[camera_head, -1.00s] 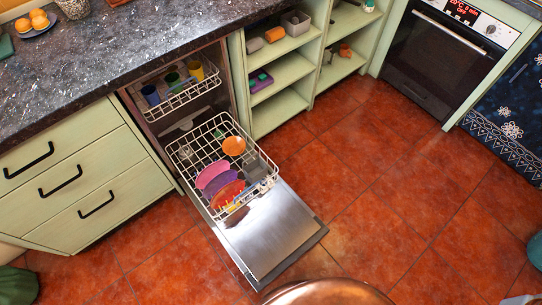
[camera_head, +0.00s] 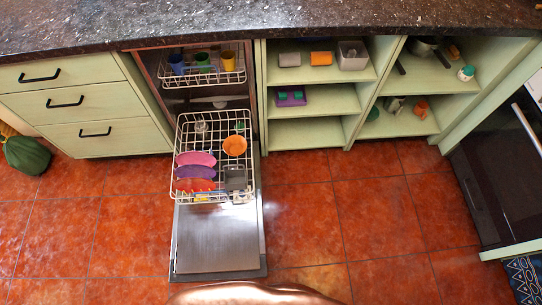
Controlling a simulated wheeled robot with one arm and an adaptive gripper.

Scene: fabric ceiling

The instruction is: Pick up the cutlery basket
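A small grey box that looks like the cutlery basket (camera_head: 236,180) sits at the right front of the dishwasher's lower rack (camera_head: 181,129). Small thin items show beside and in front of it, too small to make out. Pink, purple and orange-red plates (camera_head: 195,172) stand in the rack to its left. An orange bowl (camera_head: 234,146) lies just behind it. My gripper is not in view.
The open dishwasher door (camera_head: 218,240) lies low over the tiled floor. The upper rack (camera_head: 215,77) holds several cups. The floor right of the door is clear.

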